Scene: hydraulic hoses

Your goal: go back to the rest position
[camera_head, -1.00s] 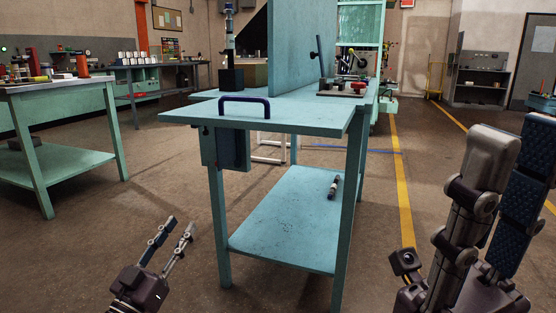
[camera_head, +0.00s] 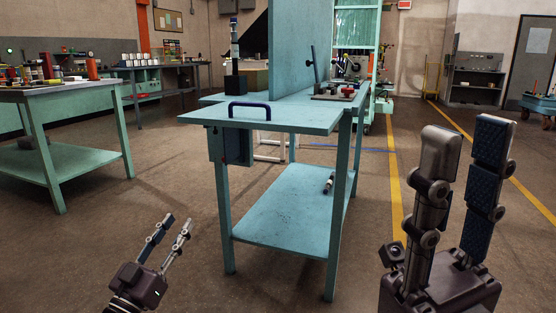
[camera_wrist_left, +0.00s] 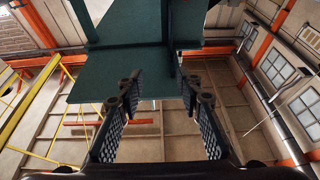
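My left gripper (camera_head: 178,220) is low at the left in the head view, in front of and left of the teal workbench (camera_head: 280,200). Its two fingers stand apart with nothing between them. The left wrist view also shows this gripper (camera_wrist_left: 160,88) open and empty, facing the underside of a dark green surface. My right gripper (camera_head: 468,130) is large and close at the right of the head view. Its fingers point up, stand apart and hold nothing. Both grippers appear clear of the bench.
Another bench (camera_head: 60,160) stands at left. The floor right of the bench is open.

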